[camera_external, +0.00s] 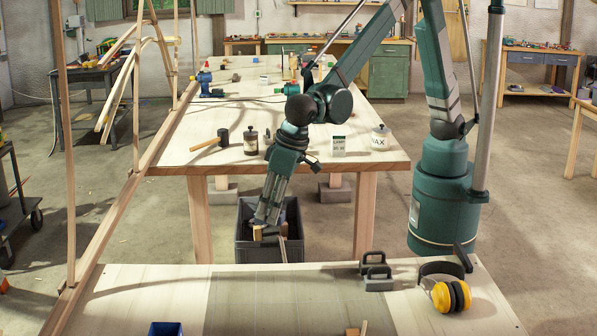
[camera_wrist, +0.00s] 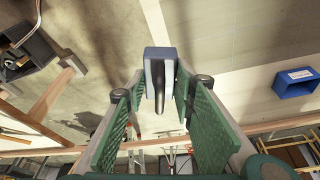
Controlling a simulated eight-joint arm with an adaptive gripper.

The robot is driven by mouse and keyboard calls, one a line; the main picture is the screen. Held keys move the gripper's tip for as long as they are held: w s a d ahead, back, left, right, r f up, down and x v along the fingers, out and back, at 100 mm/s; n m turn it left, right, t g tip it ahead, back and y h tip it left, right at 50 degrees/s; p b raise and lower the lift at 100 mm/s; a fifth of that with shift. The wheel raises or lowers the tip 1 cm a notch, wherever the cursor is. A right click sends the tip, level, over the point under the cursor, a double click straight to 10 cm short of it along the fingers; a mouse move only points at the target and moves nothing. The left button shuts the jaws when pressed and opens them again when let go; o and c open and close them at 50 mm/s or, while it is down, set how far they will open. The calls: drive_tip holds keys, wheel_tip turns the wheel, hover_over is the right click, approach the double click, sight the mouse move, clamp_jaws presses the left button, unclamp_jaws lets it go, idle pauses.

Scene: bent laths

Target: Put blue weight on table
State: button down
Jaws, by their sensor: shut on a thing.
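My gripper (camera_external: 266,220) hangs over the dark grey crate (camera_external: 258,252) between the two tables in the external view. In the wrist view, my gripper (camera_wrist: 160,88) is shut on a blue-grey weight (camera_wrist: 159,64) with a dark handle; the fingers stand on either side of it. In the external view I cannot make out the weight clearly at the fingertips. The near table (camera_external: 130,290) has a pale wooden top.
Yellow earmuffs (camera_external: 450,295) lie at the near table's right. A blue tray (camera_external: 165,329), also in the wrist view (camera_wrist: 295,83), lies at its front edge. Wooden laths (camera_external: 110,180) stand at the left. The far table (camera_external: 300,150) holds tools, tins and a mallet.

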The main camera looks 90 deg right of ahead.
drive_tip(key=s+a+n+y, duration=0.1)
drive_tip(key=s+a+n, duration=0.3)
drive_tip(key=s+a, duration=2.45)
drive_tip(key=shift+s+d+f, duration=0.1)
drive_tip(key=shift+s+f, duration=0.05)
drive_tip(key=shift+f, duration=0.7)
drive_tip(key=shift+s+d+f, duration=0.1)
drive_tip(key=shift+s+f, duration=0.1)
drive_tip(key=shift+f, duration=0.65)
drive_tip(key=shift+s+d+f, duration=0.1)
drive_tip(key=shift+s+f, duration=0.05)
drive_tip(key=shift+f, duration=0.7)
drive_tip(key=shift+f, duration=3.15)
drive_tip(key=shift+f, duration=1.85)
drive_tip(key=shift+f, duration=0.1)
